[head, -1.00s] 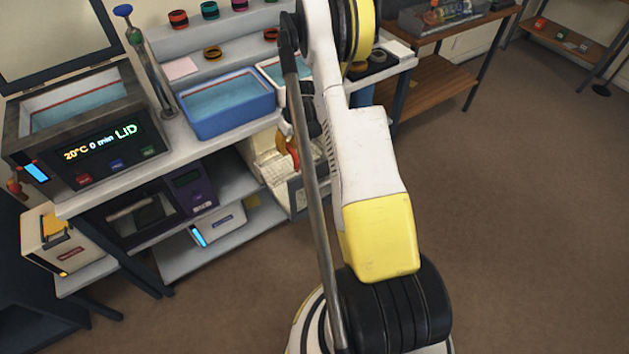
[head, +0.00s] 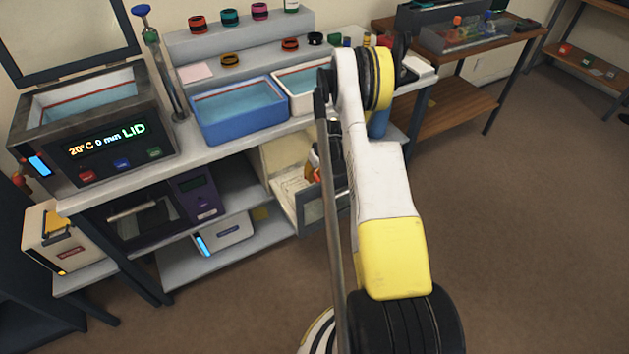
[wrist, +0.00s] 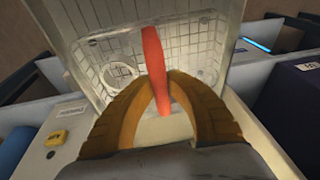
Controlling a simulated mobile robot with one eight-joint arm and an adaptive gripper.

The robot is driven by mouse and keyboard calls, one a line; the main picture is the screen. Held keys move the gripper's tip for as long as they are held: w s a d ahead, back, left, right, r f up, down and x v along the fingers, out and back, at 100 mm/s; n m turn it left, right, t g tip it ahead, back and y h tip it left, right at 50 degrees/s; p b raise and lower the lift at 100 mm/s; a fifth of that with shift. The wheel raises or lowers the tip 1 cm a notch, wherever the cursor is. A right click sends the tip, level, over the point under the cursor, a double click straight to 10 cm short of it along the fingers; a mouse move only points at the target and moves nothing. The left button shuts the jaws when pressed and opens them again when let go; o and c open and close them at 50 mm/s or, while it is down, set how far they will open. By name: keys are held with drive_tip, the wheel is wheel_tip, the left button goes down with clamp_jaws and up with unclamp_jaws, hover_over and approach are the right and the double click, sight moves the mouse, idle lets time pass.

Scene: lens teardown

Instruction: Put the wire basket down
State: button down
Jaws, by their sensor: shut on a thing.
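In the wrist view my gripper (wrist: 160,84) is shut on the red handle (wrist: 153,55) of the wire basket (wrist: 200,48). The handle stands between the two brown fingers. The pale wire mesh spreads out beyond the fingertips, with a round ring at its left. Pale walls show around the mesh. I cannot tell whether the basket touches the surface under it. In the head view my arm hides most of the gripper, and the basket cannot be made out there.
A blue tub (head: 240,112) and a white tub (head: 300,90) stand on the bench top, right of the heated bath (head: 95,130) with its raised lid. Below are a purple device (head: 197,192) and an open cream compartment (head: 285,165). The brown floor at right is clear.

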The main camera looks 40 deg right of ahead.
drive_tip(key=shift+f, duration=0.1)
drive_tip(key=shift+f, duration=0.1)
drive_tip(key=shift+f, duration=0.15)
drive_tip(key=c, duration=1.4)
unclamp_jaws()
